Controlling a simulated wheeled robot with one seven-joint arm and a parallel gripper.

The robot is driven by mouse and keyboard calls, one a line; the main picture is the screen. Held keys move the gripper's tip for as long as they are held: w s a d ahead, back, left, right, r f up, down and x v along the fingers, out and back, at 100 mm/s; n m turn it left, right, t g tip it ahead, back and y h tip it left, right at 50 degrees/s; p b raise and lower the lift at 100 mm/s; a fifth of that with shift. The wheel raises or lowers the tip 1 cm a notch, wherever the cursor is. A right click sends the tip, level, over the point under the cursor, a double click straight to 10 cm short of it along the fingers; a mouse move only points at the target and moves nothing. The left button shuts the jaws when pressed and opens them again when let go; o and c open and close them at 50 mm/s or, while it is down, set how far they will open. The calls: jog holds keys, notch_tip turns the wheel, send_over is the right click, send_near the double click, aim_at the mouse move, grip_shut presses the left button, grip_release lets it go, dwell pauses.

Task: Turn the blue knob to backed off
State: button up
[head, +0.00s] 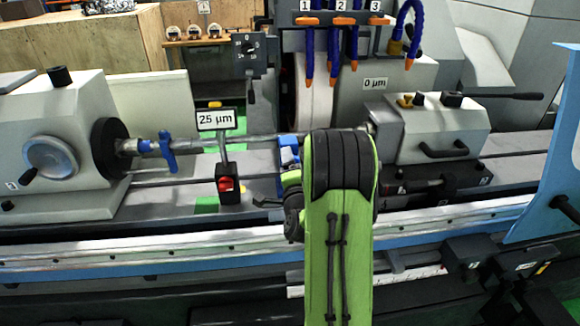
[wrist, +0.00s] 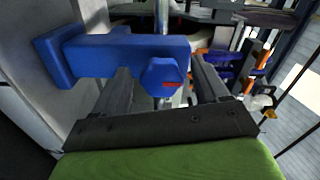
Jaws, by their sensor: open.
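The blue knob (wrist: 163,76) is a six-sided head with a small red mark, in the middle of the wrist view. It stands in front of a blue block (wrist: 120,52) that reaches left. My gripper (wrist: 161,70) is open, with one dark finger on each side of the knob. Gaps show between the knob and both fingers, so it is not gripped. In the head view a blue part (head: 288,153) shows beside my green arm, but my arm hides the knob and the gripper there.
A shaft (head: 255,141) runs between the left headstock (head: 50,150) and right tailstock (head: 440,130). A gauge post with a "25 µm" sign (head: 215,120) stands left of my arm. Blue coolant hoses (head: 334,50) with orange tips hang behind it. A grey wall is close at left in the wrist view.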

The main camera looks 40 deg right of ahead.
jog(key=shift+s, duration=0.1)
jog(key=b+v, duration=1.5)
jog(key=b, duration=0.2)
jog(key=shift+s+a, duration=0.15)
jog(key=shift+a, duration=0.15)
